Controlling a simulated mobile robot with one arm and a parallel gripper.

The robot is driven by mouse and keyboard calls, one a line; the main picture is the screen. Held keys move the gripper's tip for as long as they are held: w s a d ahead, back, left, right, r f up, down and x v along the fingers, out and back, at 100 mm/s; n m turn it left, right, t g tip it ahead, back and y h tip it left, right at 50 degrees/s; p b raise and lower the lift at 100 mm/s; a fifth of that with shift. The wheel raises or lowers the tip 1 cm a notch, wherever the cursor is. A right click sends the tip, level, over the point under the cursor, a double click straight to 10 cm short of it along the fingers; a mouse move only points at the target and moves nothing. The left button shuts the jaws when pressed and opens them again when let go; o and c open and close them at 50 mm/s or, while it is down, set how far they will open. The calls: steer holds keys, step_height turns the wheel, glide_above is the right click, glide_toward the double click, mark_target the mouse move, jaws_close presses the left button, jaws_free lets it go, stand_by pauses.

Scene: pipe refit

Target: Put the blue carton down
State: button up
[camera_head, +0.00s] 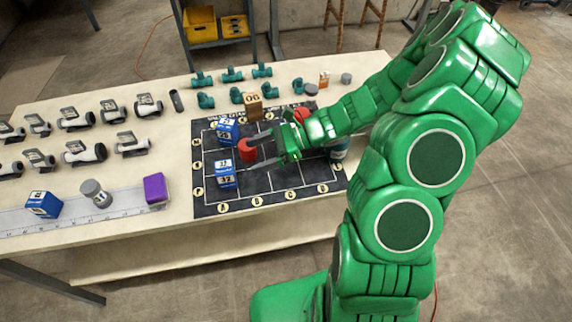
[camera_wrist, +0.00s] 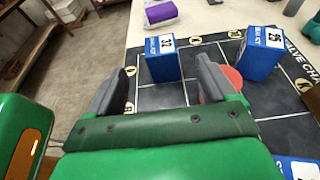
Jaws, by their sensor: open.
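A blue carton (camera_head: 225,175) with a white top stands upright on the dark grid mat (camera_head: 275,182), at its left side. In the wrist view this carton (camera_wrist: 162,60) is marked 32 and stands ahead of my gripper, between the lines of the two fingers. My gripper (camera_head: 256,153) is open above the mat, with its fingers pointing toward the carton. In the wrist view the fingers (camera_wrist: 165,72) are spread wide with nothing held between them. Another blue carton (camera_head: 227,132) stands farther back on the mat, also seen in the wrist view (camera_wrist: 260,52).
A red cylinder (camera_head: 248,150) stands close to the fingers; the right finger partly hides it in the wrist view (camera_wrist: 232,80). A brown block (camera_head: 253,106) stands at the mat's back edge. A third blue carton (camera_head: 44,204) and a purple block (camera_head: 155,188) are at left. The mat's front-middle is clear.

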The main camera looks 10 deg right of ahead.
steer(key=s+a+r+n+g+h, duration=0.1)
steer(key=s+r+n+g+h, duration=0.4)
steer(key=s+r+n, duration=0.7)
steer(key=s+d+r+n+t+h, duration=0.1)
steer(key=s+d+r+n+h, duration=0.2)
steer(key=s, duration=0.4)
steer(key=s+d+r+n+t+h, duration=0.2)
steer(key=s+d+r+n+h, duration=0.1)
steer(key=s+d+h, duration=0.3)
steer(key=s+d, duration=0.1)
steer(key=d, duration=0.1)
steer(key=shift+s+d+r, duration=0.15)
steer(key=shift+d+r, duration=0.15)
steer(key=shift+r, duration=0.05)
